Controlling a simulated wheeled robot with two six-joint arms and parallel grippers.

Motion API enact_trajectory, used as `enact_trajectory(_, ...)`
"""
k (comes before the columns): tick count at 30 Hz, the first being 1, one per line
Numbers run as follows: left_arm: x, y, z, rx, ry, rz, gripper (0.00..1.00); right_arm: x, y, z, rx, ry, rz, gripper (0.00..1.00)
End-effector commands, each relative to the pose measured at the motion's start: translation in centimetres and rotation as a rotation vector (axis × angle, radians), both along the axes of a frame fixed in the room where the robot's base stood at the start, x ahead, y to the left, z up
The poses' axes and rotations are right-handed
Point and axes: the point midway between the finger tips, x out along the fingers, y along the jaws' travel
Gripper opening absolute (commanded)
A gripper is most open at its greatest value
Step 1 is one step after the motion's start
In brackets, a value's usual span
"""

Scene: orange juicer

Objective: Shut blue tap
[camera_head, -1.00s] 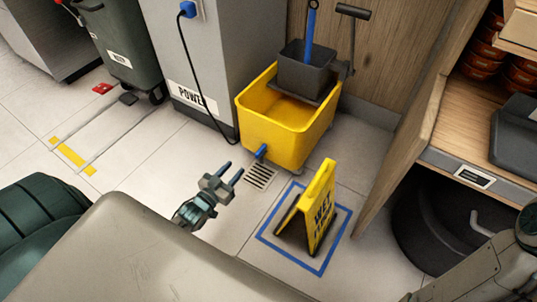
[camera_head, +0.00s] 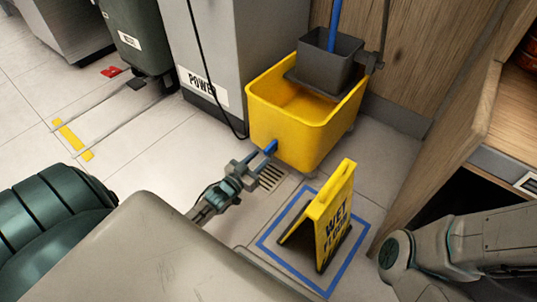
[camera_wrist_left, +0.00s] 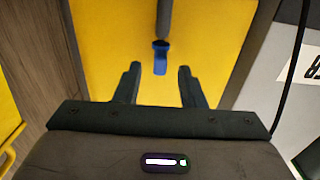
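The blue tap (camera_head: 270,147) sticks out from the lower front of the yellow mop bucket (camera_head: 258,110). My left gripper (camera_head: 262,160) is at the tap, close to the bucket's front. In the left wrist view the blue tap (camera_wrist_left: 160,57) shows between and just beyond the fingertips of my left gripper (camera_wrist_left: 158,75), below a dark bar. The fingers are apart, with a gap on each side of the tap. I cannot tell the exact depth between them. My right arm comes in at the lower right; its gripper is out of the picture.
A yellow wet floor sign (camera_head: 334,217) stands inside a blue floor square (camera_head: 270,246), right of my left gripper. A floor drain (camera_head: 272,177) lies under the tap. A grey power cabinet (camera_head: 235,50) with a hanging cable stands left of the bucket. Wooden shelving is at right.

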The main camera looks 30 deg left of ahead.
Motion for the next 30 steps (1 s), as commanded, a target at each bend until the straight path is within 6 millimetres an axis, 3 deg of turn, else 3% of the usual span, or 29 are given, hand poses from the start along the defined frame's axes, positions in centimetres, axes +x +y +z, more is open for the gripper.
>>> enact_trajectory(1, 1.2, -0.1, -0.4, 0.001, -0.005, 0.000, 0.36, 0.0, 0.0, -1.2, 0.000, 0.001, 0.000, 0.00)
enact_trajectory(4, 3.1, -0.2, -0.3, 0.001, -0.005, 0.001, 0.36, 0.0, 0.0, -2.0, -0.001, 0.002, 0.001, 0.00)
enact_trajectory(9, 4.7, -0.4, -0.1, 0.000, -0.001, 0.000, 0.36, 0.0, 0.0, -2.1, 0.000, 0.002, 0.002, 0.00)
enact_trajectory(22, 5.5, -0.4, 0.0, 0.000, 0.000, 0.000, 0.36, 0.1, 0.0, -2.2, -0.001, 0.002, 0.003, 0.00)
enact_trajectory(28, 5.5, -0.4, 0.0, 0.000, 0.000, 0.000, 0.00, 0.1, 0.0, -2.2, -0.001, 0.002, 0.003, 0.00)
enact_trajectory(30, 5.5, -0.4, 0.0, 0.000, 0.000, 0.000, 0.00, 0.1, 0.0, -2.2, -0.001, 0.002, 0.003, 0.00)
